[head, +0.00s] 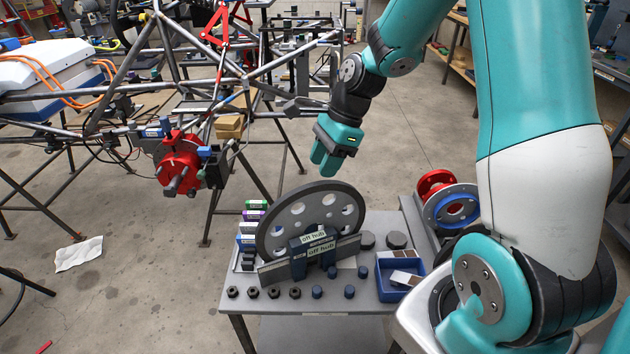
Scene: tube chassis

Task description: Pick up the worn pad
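My gripper (325,168) hangs above and behind the small grey table, with its teal fingers pointing down. Nothing shows between the fingers, and their gap cannot be made out from this side. A blue tray (385,284) at the table's right holds small pad-like pieces (401,279), brown and whitish. I cannot tell whether one of them is the worn pad. The gripper is well apart from the tray, up and to its left. A red hub with a dark caliper (213,168) is mounted on the chassis at left; any pad inside it is hidden.
A large grey disc (312,222) stands upright in a holder labelled "off hub" (320,247). Several nuts and blue caps line the table's front. Small labelled boxes (251,215) stand at its left. The tube chassis (110,95) fills the left; the floor between is mostly open.

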